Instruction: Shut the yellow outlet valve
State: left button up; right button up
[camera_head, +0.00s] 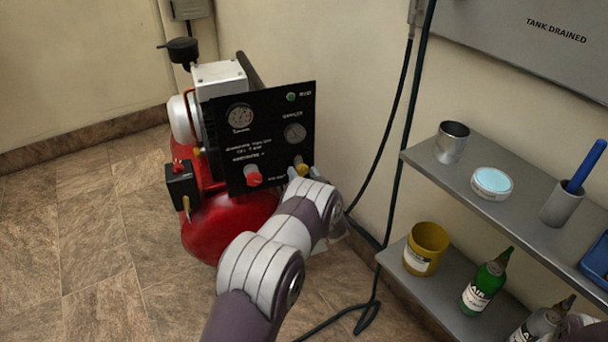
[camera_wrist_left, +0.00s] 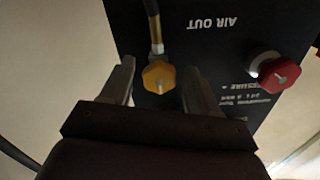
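The yellow outlet valve (camera_head: 301,168) is a small knob at the lower right of the black panel (camera_head: 270,120). In the left wrist view the yellow knob (camera_wrist_left: 158,77) lies between the two fingers of my left gripper (camera_wrist_left: 160,85), below the "AIR OUT" label. The fingers stand apart with a gap on each side of the knob. In the head view my left gripper (camera_head: 303,177) is at the panel and my wrist partly hides it. My right gripper is not clearly in view.
A red knob (camera_head: 253,177) sits left of the yellow one on the panel, above the red tank (camera_head: 225,225). Grey shelves (camera_head: 520,205) with a yellow cup (camera_head: 426,248), a green bottle (camera_head: 486,283) and other items stand at the right. Dark hoses (camera_head: 400,130) hang along the wall.

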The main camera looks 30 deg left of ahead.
pick_arm(q)
jog(key=shift+r, duration=0.1)
jog(key=shift+s+d, duration=0.1)
jog(key=shift+d, duration=0.05)
jog(key=p+v, duration=0.3)
jog(key=v, duration=0.9)
jog(key=shift+p, duration=0.35)
jog(key=shift+s+d, duration=0.1)
